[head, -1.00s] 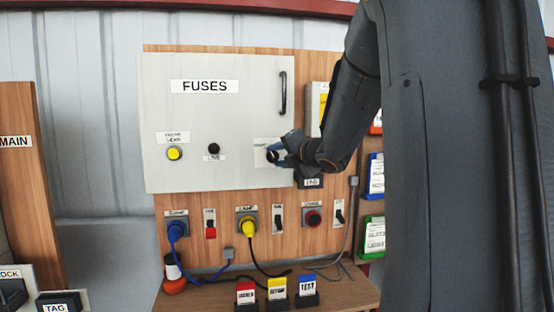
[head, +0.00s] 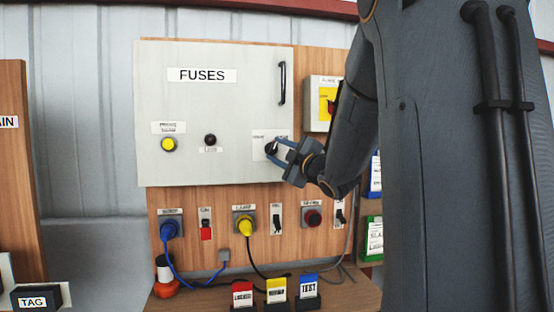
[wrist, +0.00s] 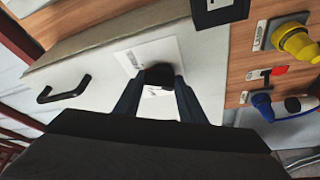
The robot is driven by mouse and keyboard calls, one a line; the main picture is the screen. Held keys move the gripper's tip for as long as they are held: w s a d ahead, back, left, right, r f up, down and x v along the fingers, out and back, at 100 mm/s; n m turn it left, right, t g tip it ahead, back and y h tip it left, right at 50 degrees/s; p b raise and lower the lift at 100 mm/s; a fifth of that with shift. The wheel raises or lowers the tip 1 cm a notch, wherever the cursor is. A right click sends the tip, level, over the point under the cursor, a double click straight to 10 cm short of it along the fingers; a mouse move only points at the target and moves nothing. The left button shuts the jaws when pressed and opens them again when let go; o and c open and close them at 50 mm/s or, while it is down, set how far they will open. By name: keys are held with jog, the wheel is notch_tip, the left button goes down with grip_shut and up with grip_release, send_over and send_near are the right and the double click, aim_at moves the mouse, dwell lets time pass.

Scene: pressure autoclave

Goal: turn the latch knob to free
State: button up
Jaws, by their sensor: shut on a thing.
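The latch knob (head: 271,147) is a small black knob on a white label plate at the lower right of the grey FUSES door (head: 220,105). In the wrist view the black knob (wrist: 158,74) sits between my fingertips, in front of the white plate (wrist: 140,55). My gripper (head: 277,148) reaches it from the right and is shut on the knob. The fingers hide part of the knob and plate, so I cannot read its pointer or the label clearly. The door lies flat against its box, with a black handle (head: 283,83) at upper right.
A yellow button (head: 168,145) and a small black round fitting (head: 210,140) are on the door's left. Below are a blue plug (head: 170,230), a yellow plug (head: 243,227) and switches. A yellow-faced box (head: 325,103) stands right of the door. Coloured tags (head: 277,290) stand on the shelf.

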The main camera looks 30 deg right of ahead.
jog(key=shift+f+m+t+h+b, duration=0.1)
jog(key=shift+m+t+h+b, duration=0.25)
jog(key=shift+m+b, duration=0.55)
jog(key=shift+f+m+t+h+b, duration=0.1)
jog(key=shift+m+t+h+b, duration=0.25)
jog(key=shift+m, duration=0.95)
jog(key=shift+r, duration=0.1)
jog(key=o, duration=1)
jog(key=shift+o, duration=0.2)
jog(key=b+v, duration=0.1)
jog(key=v, duration=0.6)
jog(key=shift+s+b, duration=0.3)
jog(key=shift+s, duration=0.05)
jog(key=shift+f, duration=0.25)
